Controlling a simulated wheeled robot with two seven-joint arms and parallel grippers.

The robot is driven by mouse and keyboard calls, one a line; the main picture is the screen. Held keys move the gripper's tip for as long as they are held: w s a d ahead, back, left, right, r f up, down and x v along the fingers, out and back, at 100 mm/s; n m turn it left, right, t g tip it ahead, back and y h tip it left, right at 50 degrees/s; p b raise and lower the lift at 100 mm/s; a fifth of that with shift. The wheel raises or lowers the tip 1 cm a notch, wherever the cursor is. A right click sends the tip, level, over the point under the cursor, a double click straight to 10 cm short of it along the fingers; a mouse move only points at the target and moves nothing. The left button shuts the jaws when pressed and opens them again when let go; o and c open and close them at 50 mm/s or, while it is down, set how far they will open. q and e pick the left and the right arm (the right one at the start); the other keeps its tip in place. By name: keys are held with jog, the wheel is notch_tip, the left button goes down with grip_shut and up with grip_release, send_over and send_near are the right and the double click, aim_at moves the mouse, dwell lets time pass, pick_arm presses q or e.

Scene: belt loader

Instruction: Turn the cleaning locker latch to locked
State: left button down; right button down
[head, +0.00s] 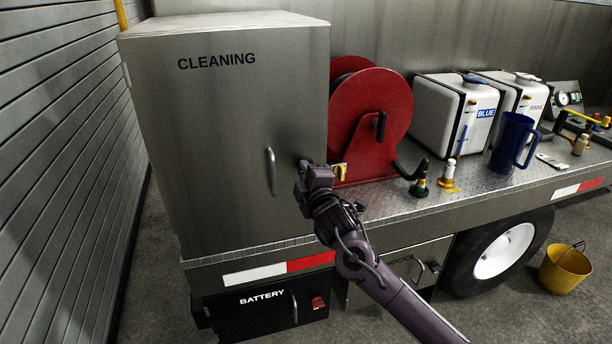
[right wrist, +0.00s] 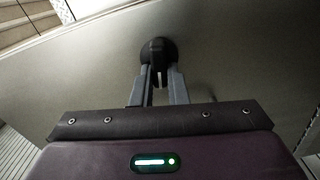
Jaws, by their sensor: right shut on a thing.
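The cleaning locker (head: 225,130) is a grey metal box with "CLEANING" on its closed door, at the left of the head view. Its upright bar handle (head: 271,170) is on the right part of the door. My right gripper (head: 305,167) is at the door's right edge, right of the handle. In the right wrist view its two fingers (right wrist: 160,88) are shut on the dark round latch knob (right wrist: 157,55), which has a pale mark on it. In the head view the gripper hides most of the latch. My left gripper is not in view.
A red hose reel (head: 370,115) stands just right of the locker, with a small yellow part (head: 341,171) at its foot. White tanks (head: 453,110) and a blue jug (head: 511,142) stand further right on the deck. A battery box (head: 262,310) is below. A shutter wall (head: 60,170) is at left.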

jog(key=shift+f+n+b, duration=0.1)
jog(key=shift+n+b, duration=0.25)
jog(key=shift+n, duration=0.75)
jog(key=c, duration=1.4)
grip_release()
jog(key=shift+c, duration=0.2)
jog(key=b+v, duration=0.2)
jog(key=v, duration=0.5)
jog(key=shift+s, duration=0.4)
